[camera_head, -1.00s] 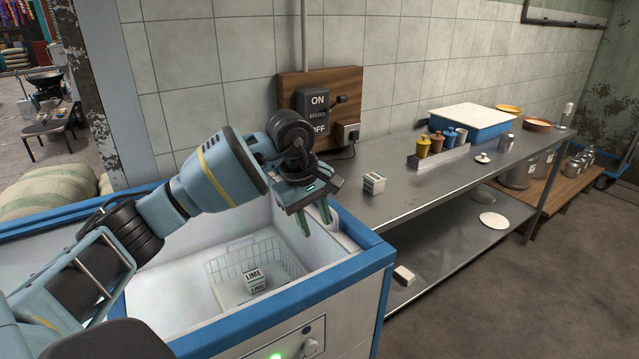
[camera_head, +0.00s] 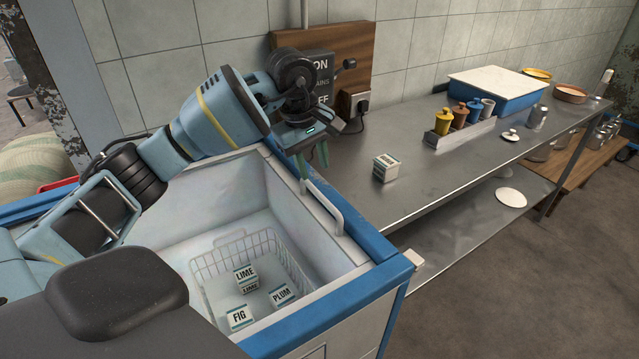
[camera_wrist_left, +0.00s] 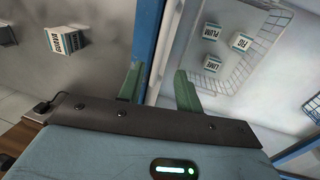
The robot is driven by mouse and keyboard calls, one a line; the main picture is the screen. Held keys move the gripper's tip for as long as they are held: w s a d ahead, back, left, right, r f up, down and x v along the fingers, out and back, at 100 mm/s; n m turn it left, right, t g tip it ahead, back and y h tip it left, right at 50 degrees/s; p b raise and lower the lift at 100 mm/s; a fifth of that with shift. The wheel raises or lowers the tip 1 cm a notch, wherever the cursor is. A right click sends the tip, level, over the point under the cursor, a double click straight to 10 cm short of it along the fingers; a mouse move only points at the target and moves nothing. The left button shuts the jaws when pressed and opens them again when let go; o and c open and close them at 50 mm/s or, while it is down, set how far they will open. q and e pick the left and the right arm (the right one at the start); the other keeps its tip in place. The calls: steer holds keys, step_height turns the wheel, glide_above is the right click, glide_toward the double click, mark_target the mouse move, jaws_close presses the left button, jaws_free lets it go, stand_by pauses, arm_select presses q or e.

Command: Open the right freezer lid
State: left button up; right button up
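The chest freezer has a blue rim (camera_head: 384,246) and stands at the lower left in the head view. Its right compartment shows its white inside and a wire basket (camera_head: 302,277). A white bar handle (camera_head: 324,208) is at the opening's right end. I cannot tell whether a clear lid covers the opening. My left gripper (camera_head: 313,168) points down by the right rim, just behind the handle. In the left wrist view its two green fingers (camera_wrist_left: 158,87) are apart with nothing held between them. Contact with the handle cannot be made out. My right gripper is not in view.
Boxes marked LIME (camera_head: 245,273), FIG (camera_head: 240,318) and PLUM (camera_head: 283,295) are in the basket. A metal counter (camera_head: 400,200) adjoins the freezer on the right, with a small box (camera_head: 386,168) on it. A mains switch board (camera_head: 345,75) is on the wall behind.

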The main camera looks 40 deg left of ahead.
mark_target(321, 195)
arm_select(q)
steer(key=shift+w+d+f, duration=0.1)
steer(key=shift+w+f, duration=0.1)
steer(key=shift+f, duration=1.1)
steer(key=shift+w+d+f, duration=0.15)
steer(key=shift+w+f, duration=0.1)
steer(key=shift+f, duration=1)
steer(key=shift+w+d+f, duration=0.1)
steer(key=shift+w+f, duration=0.1)
steer(key=shift+f, duration=1.1)
jaws_close()
